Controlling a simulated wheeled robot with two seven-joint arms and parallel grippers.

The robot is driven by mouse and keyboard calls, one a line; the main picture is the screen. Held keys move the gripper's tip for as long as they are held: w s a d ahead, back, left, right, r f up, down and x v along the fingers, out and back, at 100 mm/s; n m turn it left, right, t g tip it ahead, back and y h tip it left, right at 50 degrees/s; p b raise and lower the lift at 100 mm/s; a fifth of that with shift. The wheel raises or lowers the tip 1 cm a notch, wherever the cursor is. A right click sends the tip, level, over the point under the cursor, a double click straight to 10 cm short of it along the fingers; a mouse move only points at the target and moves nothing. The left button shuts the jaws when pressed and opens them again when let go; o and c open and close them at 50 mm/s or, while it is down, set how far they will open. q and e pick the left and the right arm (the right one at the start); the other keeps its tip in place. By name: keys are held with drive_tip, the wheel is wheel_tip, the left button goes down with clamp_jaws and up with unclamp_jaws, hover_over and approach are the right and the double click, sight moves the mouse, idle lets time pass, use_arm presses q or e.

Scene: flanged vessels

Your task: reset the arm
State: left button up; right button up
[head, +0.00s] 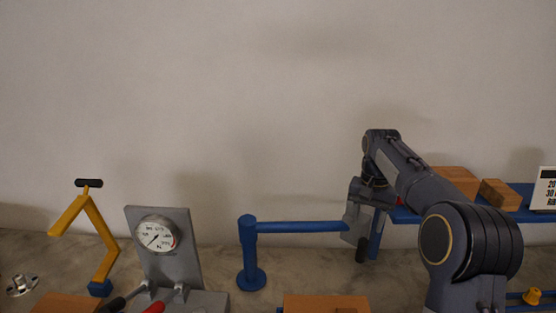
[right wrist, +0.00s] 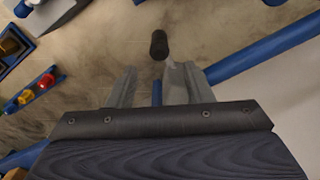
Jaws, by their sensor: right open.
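My right arm comes in from the right in the head view, with its right gripper (head: 356,224) hanging low by the far end of a blue bar (head: 300,227). In the right wrist view the two grey fingers of this gripper (right wrist: 150,78) stand apart with a gap between them. A black grip (right wrist: 158,45) on a grey rod shows just beyond the fingertips; I cannot tell whether a finger touches it. The black grip (head: 361,248) also shows below the gripper in the head view. My left gripper is not in view.
A blue post (head: 249,255) carries the bar. A dial gauge (head: 156,236) on a grey plate and a yellow jointed arm (head: 96,240) stand left. Wooden blocks (head: 500,195) sit on a blue shelf (head: 408,216) at right. Another block (head: 325,304) is at front.

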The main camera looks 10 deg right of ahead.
drive_tip(key=s+a+r+n+t+y, duration=0.1)
drive_tip(key=s+a+n+t, duration=0.1)
drive_tip(key=s, duration=0.6)
drive_tip(key=s+a+r+n+t+y, duration=0.1)
drive_tip(key=s+a+y, duration=0.15)
drive_tip(key=s, duration=0.65)
drive_tip(key=s+a+f+n+t, duration=0.1)
drive_tip(key=s+a+f, duration=0.3)
drive_tip(key=s, duration=0.3)
drive_tip(key=s+a+f+n+t+b, duration=0.1)
drive_tip(key=s+a+f, duration=0.3)
drive_tip(key=s, duration=0.4)
drive_tip(key=shift+a+f+n+t+b, duration=0.35)
drive_tip(key=shift+a+n, duration=0.15)
drive_tip(key=shift+a, duration=0.25)
